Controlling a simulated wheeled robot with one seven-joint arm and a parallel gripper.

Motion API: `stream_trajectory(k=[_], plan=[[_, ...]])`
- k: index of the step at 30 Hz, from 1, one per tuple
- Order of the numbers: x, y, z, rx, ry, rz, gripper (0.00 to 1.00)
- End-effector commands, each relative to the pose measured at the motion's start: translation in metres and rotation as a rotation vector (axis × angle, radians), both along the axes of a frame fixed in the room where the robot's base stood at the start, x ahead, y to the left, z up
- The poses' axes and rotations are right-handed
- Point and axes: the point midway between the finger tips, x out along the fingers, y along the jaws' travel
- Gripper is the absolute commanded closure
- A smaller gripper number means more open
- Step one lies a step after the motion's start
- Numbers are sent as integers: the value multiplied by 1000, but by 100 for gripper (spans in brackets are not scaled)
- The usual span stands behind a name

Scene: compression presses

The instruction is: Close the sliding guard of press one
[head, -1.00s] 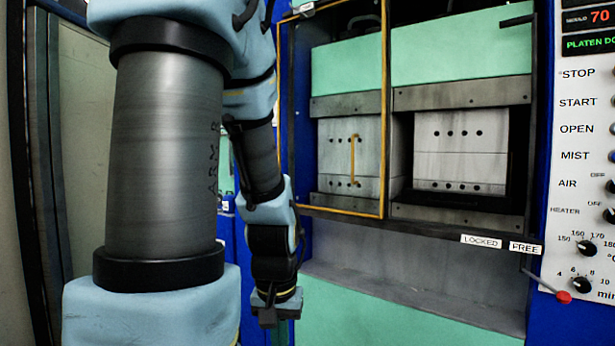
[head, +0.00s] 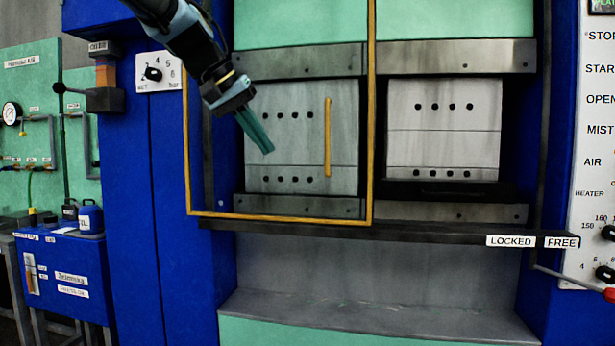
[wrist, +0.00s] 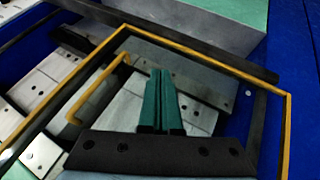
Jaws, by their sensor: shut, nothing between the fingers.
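The sliding guard of the press is a clear panel in a yellow frame (head: 280,217). It covers the left part of the press opening in the head view; the right part stands uncovered. Its upright yellow handle (head: 327,137) is near its right side. My gripper (head: 268,148) is in front of the guard, left of the handle and apart from it, with its green fingers together and pointing down and right. In the wrist view the fingers (wrist: 161,75) are shut and empty, with the yellow handle (wrist: 98,90) to their left and the frame (wrist: 205,60) around them.
The dark rail (head: 430,232) runs below the guard, with LOCKED (head: 510,241) and FREE (head: 561,241) labels at its right. A red-knobbed lever (head: 609,295) and control panel (head: 590,150) are at the right. A blue cart (head: 65,275) stands at the left.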

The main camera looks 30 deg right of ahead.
Motion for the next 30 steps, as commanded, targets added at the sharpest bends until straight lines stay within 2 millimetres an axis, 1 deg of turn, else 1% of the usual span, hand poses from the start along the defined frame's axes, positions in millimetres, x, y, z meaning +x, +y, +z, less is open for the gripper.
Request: stream_trajectory(k=[2,5,8,19,21,24,30], plan=[[-6,-8,7,-15,-2,-23,100],[-6,-14,3,-16,-1,-28,100],[-5,-23,-9,-16,0,-26,100],[2,-71,-67,-14,-1,-24,100],[-5,-81,-61,-16,-4,-27,100],[-11,-92,-59,-15,-4,-26,100],[-18,-102,-58,-16,-4,-23,100]])
